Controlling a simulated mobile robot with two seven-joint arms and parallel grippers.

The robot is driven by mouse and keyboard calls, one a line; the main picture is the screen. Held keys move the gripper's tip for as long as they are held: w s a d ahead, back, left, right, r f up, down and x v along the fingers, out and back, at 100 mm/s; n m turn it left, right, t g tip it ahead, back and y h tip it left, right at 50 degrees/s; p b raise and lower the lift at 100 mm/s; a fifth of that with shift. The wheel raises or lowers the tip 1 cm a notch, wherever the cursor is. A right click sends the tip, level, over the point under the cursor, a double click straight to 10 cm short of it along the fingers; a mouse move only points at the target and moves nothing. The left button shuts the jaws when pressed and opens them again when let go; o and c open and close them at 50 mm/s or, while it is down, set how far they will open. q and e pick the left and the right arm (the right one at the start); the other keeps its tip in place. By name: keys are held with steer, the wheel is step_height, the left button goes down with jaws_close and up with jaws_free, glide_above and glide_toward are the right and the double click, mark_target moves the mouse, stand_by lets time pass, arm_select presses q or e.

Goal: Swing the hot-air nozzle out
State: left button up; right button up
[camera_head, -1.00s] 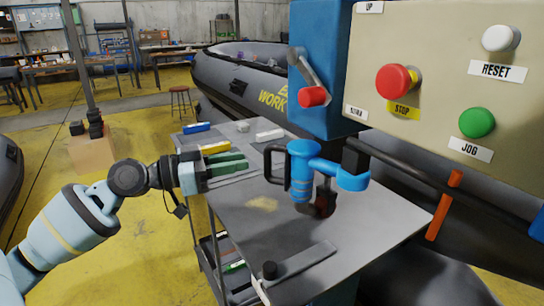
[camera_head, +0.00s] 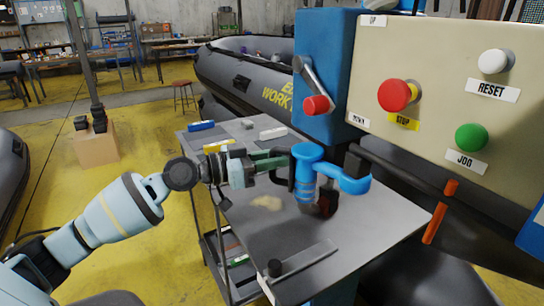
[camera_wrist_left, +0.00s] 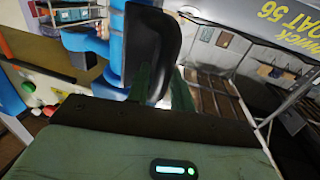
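The hot-air nozzle (camera_head: 308,178) is a bright blue unit with a blue side arm and a black loop handle (camera_head: 278,163). It stands over the grey table beside the blue control box. My left gripper (camera_head: 278,161) has its green fingers at the handle. In the left wrist view the black handle (camera_wrist_left: 152,40) rises at the fingertips, with one green finger on either side and a gap between the fingers. The fingers look open; whether they touch the handle I cannot tell. Blue pipes (camera_wrist_left: 116,40) show beside it. My right gripper is not in view.
The control panel (camera_head: 440,60) with red, green and white buttons stands at the right, next to a red-tipped lever (camera_head: 316,104). The grey table (camera_head: 300,240) holds a flat bar and small blocks. A grey inflatable boat (camera_head: 240,80) lies behind.

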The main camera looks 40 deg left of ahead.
arm_select(q)
jaws_close()
stand_by(0.5)
